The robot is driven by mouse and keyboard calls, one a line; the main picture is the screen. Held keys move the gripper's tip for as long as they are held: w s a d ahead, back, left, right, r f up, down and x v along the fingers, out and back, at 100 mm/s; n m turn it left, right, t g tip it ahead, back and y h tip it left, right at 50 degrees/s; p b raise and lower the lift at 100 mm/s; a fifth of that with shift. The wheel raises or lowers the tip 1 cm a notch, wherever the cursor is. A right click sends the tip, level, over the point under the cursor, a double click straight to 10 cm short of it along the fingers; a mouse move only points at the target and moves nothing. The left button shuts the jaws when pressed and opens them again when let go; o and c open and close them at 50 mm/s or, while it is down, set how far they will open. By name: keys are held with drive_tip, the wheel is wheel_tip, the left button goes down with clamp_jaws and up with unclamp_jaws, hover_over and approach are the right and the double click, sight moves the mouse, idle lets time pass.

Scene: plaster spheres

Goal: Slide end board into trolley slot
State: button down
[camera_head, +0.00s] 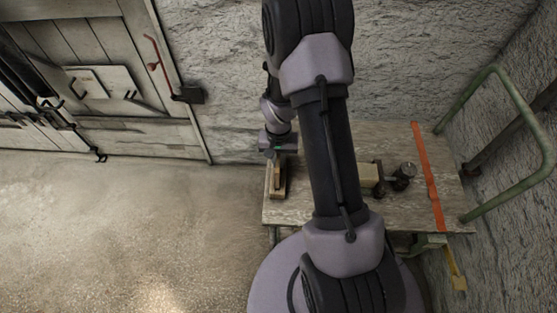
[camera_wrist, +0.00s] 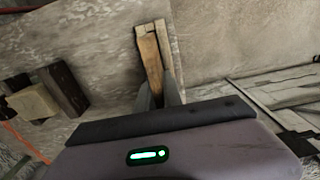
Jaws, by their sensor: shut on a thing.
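My gripper (camera_head: 277,154) points down at the left end of the table, and is shut on a narrow brown wooden board. In the wrist view the fingertips (camera_wrist: 160,94) close on the near end of this board (camera_wrist: 149,58). A paler wooden strip (camera_wrist: 164,45) runs along its right side; I cannot tell whether they touch or whether this is the trolley. In the head view the wooden pieces (camera_head: 278,182) show as one small upright shape below the gripper. Any slot is too small or hidden to make out.
The worn table (camera_head: 293,210) bears a pale block (camera_head: 369,176), a dark piece (camera_wrist: 61,88) beside it, and a round metal item (camera_head: 407,169). An orange strip (camera_head: 427,175) crosses its right end. A green rail (camera_head: 480,90) stands right. My arm hides the table's middle.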

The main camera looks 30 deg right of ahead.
drive_tip(key=shift+f+b, duration=1.6)
drive_tip(key=shift+f, duration=0.4)
drive_tip(key=c, duration=1.4)
unclamp_jaws()
drive_tip(key=shift+r+p, duration=1.45)
drive_tip(key=shift+r, duration=0.65)
drive_tip(key=shift+s+a+f, duration=0.1)
